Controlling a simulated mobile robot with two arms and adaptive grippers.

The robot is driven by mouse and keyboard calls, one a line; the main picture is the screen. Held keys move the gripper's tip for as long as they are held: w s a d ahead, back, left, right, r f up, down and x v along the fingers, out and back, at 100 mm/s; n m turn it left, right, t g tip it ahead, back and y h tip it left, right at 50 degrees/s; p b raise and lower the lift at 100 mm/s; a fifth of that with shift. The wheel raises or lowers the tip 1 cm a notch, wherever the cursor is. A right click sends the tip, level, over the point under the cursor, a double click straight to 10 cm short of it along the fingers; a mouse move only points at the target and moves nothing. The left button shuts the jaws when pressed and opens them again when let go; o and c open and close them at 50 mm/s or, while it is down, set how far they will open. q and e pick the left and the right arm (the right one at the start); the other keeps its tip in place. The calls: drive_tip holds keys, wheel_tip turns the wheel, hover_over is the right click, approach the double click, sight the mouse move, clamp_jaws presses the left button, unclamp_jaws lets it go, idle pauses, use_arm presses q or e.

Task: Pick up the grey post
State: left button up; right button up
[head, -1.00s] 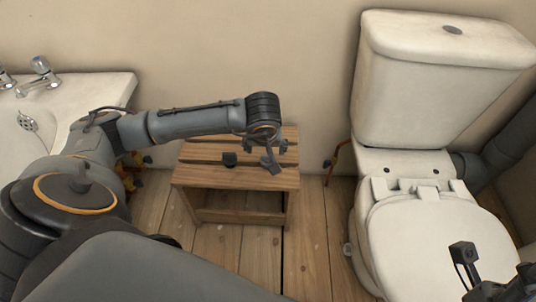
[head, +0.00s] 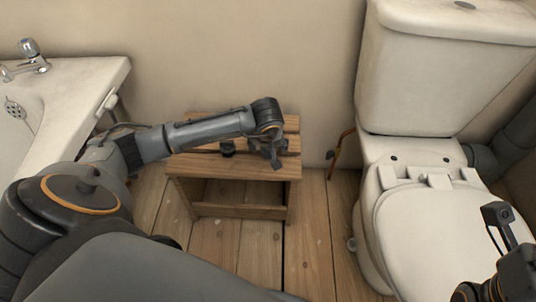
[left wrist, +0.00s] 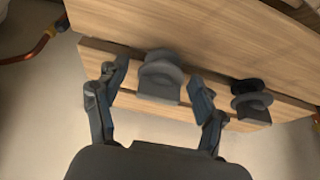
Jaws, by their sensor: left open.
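The grey post (left wrist: 160,77), with a rounded disc-like top and a flat block below, stands on the slatted wooden stool in the left wrist view. My left gripper (left wrist: 157,84) is open, with one finger on either side of the post and gaps visible. In the head view my left gripper (head: 272,155) is over the right part of the stool (head: 235,168), and I cannot make out the grey post there. My right gripper (head: 503,250) is at the lower right, by the toilet; its jaw state is unclear.
A darker, similar fitting (left wrist: 251,98) stands right of the post in the left wrist view; a dark piece (head: 228,148) shows on the stool in the head view. A toilet (head: 425,95) is right, a basin (head: 75,90) left. A copper pipe (head: 342,146) runs by the wall.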

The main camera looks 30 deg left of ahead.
use_arm(q)
drive_tip(key=c, duration=1.2)
drive_tip(key=shift+r, duration=0.1)
